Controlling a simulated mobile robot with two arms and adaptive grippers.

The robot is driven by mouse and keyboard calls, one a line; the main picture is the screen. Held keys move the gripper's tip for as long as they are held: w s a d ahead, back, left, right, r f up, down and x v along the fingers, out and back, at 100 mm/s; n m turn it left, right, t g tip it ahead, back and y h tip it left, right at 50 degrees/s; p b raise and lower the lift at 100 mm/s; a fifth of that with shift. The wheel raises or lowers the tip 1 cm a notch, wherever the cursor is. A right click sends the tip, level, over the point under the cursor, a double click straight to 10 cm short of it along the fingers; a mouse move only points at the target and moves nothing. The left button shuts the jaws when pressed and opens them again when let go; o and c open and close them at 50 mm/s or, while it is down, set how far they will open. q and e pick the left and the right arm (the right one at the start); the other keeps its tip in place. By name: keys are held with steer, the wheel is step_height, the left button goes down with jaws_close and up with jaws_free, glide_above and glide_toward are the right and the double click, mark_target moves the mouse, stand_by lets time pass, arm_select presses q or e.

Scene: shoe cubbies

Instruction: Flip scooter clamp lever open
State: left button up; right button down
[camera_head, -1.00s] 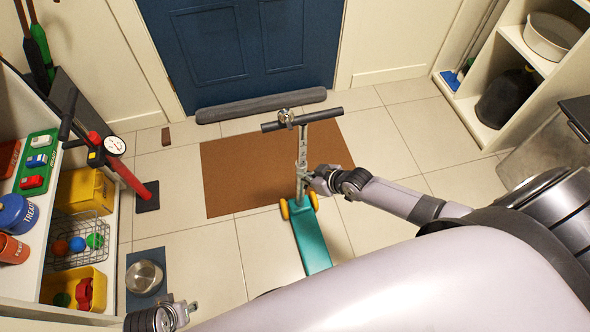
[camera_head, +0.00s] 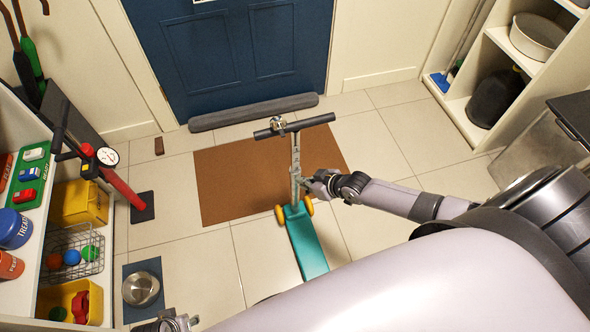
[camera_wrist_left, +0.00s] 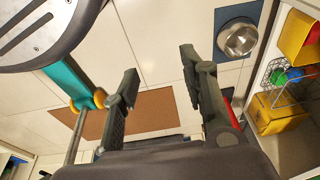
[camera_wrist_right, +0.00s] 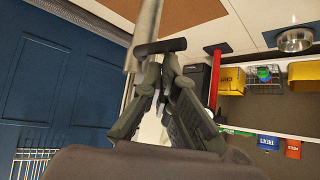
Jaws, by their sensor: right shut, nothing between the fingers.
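The scooter stands upright, with a teal deck (camera_head: 308,245), yellow wheels, a grey stem (camera_head: 296,155) and a dark handlebar (camera_head: 308,123). My right gripper (camera_head: 307,183) is beside the lower stem, on its right. In the right wrist view the fingers (camera_wrist_right: 170,62) are shut and empty, just below a dark clamp lever (camera_wrist_right: 162,46) that sticks out sideways from the stem. I cannot tell whether they touch it. My left gripper (camera_head: 180,323) is at the bottom edge of the head view; the left wrist view shows its fingers (camera_wrist_left: 158,68) apart and empty.
A brown mat (camera_head: 225,185) lies beneath and behind the scooter, before a blue door (camera_head: 225,55). A red pump (camera_head: 122,188) and a metal bowl (camera_head: 140,289) stand at left beside a loaded shelf (camera_head: 22,285).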

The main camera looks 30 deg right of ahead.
arm_select(q)
steer(key=r, duration=0.3)
steer(key=shift+w+b, duration=0.35)
arm_select(e)
steer(key=shift+w+a, duration=0.1)
steer(key=shift+w, duration=0.65)
arm_select(q)
steer(key=shift+s, duration=0.1)
steer(key=shift+r, duration=0.1)
arm_select(e)
steer(key=shift+r, duration=0.1)
arm_select(q)
steer(key=s+a+f+p, duration=0.2)
steer(key=s+f+p, duration=0.1)
steer(key=f, duration=0.8)
steer(key=shift+s+a+f+g+p, duration=0.3)
steer(key=shift+s+a+f+p, duration=0.1)
steer(key=shift+s, duration=0.25)
arm_select(e)
steer(key=s+d+r, duration=0.1)
steer(key=d+r, duration=0.2)
steer(key=r, duration=0.5)
steer(key=shift+s+d, duration=0.15)
